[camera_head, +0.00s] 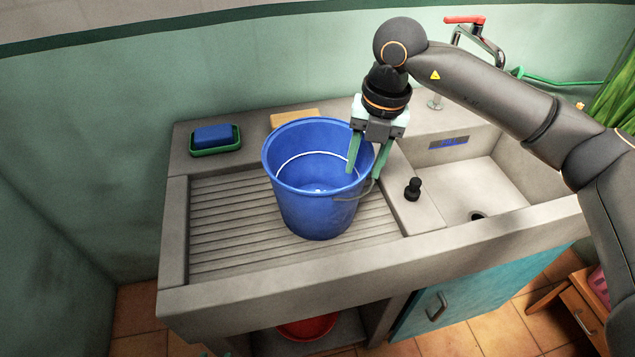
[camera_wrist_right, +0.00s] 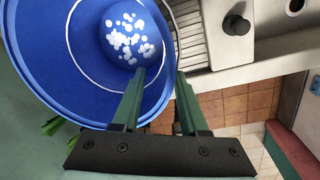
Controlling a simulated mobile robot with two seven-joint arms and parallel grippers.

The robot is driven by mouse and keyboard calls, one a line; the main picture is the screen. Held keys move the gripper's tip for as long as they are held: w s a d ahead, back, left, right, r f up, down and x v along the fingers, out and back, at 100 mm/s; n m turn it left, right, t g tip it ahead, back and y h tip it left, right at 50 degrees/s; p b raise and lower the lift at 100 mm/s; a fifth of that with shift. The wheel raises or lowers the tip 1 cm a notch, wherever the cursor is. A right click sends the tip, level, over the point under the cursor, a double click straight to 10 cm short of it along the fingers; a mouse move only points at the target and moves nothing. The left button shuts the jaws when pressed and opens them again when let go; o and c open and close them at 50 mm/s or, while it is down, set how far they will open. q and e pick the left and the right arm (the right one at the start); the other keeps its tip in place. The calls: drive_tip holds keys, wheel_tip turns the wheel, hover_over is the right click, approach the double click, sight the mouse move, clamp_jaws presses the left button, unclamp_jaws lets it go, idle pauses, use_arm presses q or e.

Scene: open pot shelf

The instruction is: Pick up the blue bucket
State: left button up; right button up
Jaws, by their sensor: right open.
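The blue bucket (camera_head: 317,205) stands upright on the ribbed drainboard, its thin handle hanging at the right side. It also shows in the right wrist view (camera_wrist_right: 40,50), with white spots on its inner bottom. My right gripper (camera_head: 363,173) is open and comes down from above at the bucket's right rim. One green finger is over the inside of the bucket and the other is outside the rim, as the right wrist view (camera_wrist_right: 160,75) also shows. Whether a finger touches the wall cannot be told.
A blue sponge in a green dish (camera_head: 215,148) sits at the back left, and a tan block (camera_head: 294,118) behind the bucket. A black stopper (camera_head: 412,188) stands beside the sink basin (camera_head: 470,180). A red-handled tap (camera_head: 465,20) is at the back. The drainboard's left part is clear.

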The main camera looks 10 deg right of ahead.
drive_tip(key=shift+w+f+p, duration=0.15)
drive_tip(key=shift+w+f, duration=0.05)
drive_tip(key=shift+f, duration=1.55)
drive_tip(key=shift+w+f+p, duration=0.15)
drive_tip(key=shift+f, duration=1.55)
clamp_jaws()
drive_tip(key=shift+a+r, duration=0.1)
